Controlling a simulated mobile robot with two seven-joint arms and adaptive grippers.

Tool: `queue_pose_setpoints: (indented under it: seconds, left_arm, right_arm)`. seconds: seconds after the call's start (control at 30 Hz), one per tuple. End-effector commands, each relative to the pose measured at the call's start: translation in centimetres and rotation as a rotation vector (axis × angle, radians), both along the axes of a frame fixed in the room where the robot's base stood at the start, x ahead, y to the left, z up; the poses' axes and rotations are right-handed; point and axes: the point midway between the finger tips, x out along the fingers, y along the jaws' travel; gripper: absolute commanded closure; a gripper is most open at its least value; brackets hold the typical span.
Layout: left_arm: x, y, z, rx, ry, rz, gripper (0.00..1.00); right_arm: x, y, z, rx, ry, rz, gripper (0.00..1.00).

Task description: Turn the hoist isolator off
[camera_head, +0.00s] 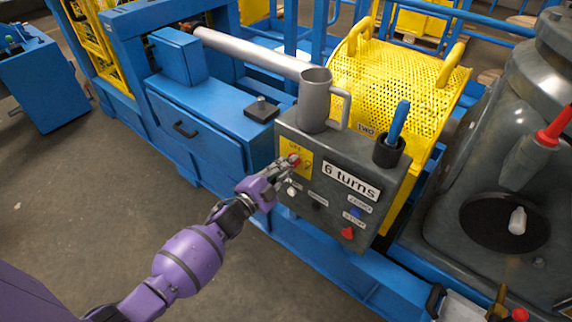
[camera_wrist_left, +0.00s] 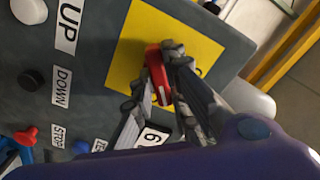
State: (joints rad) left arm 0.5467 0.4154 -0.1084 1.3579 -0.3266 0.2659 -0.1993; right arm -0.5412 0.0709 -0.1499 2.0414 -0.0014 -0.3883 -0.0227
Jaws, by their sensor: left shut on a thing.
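The hoist isolator is a red handle (camera_head: 294,158) on a yellow plate (camera_head: 305,168) at the upper left of the grey control box's front face. In the left wrist view the red handle (camera_wrist_left: 157,74) stands out from the yellow plate (camera_wrist_left: 140,35). My left gripper (camera_head: 288,165) is at the plate, its fingers shut around the red handle. In the left wrist view the fingers (camera_wrist_left: 160,85) lie on both sides of it and hide part of the plate and its lettering. The isolator's position marks cannot be read. My right gripper is not in view.
Below the plate the control box (camera_head: 325,217) carries several buttons, including a white one (camera_wrist_left: 30,10), a black one (camera_wrist_left: 31,79) and a red one (camera_head: 347,233). A grey mug (camera_head: 314,103) and a dark pen cup (camera_head: 388,154) stand on top. A yellow mesh guard (camera_head: 385,80) is behind.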

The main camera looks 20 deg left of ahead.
Motion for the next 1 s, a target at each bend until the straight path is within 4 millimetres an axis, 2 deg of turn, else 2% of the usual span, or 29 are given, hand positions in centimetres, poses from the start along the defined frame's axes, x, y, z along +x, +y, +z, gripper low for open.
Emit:
queue_pose_setpoints:
  seconds: [0.6, 1.0]
  left_arm:
    - [0.0, 0.0, 0.0, -0.541, 0.198, 0.0, 1.0]
    - [0.0, 0.1, -0.1, -0.782, 0.286, 0.001, 1.0]
  right_arm:
    - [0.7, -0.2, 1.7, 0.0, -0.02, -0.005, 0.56]
    - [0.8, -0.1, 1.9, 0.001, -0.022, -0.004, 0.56]
